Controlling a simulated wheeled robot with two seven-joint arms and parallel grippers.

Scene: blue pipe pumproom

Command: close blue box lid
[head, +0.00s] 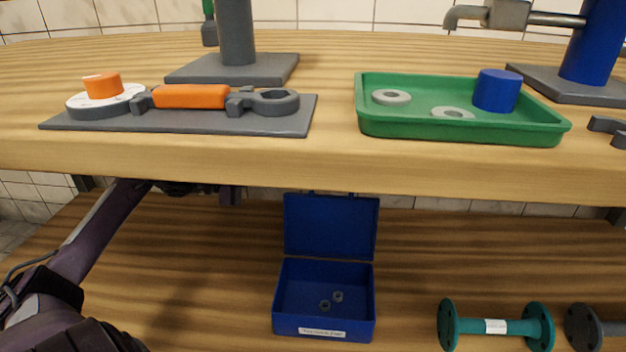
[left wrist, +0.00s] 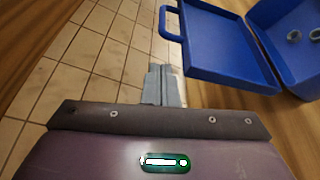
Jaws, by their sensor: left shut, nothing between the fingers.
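The blue box (head: 323,327) stands on the lower shelf with its lid (head: 331,226) up, hinged at the back. Two small grey nuts (head: 331,301) lie inside it. In the left wrist view the lid (left wrist: 220,45) shows its handle at the upper left, and part of the box (left wrist: 290,70) shows at the right. My left gripper (left wrist: 166,82) is shut and empty, apart from the lid and to its left in that view. In the head view my left arm reaches under the upper tabletop, and its fingertips are hidden. My right gripper is not in view.
The upper wooden tabletop (head: 330,169) overhangs the shelf. On it are a green tray (head: 460,128) and a grey tool board (head: 180,124). A teal flanged pipe (head: 478,326) lies right of the box. The shelf (head: 190,280) left of the box is bare.

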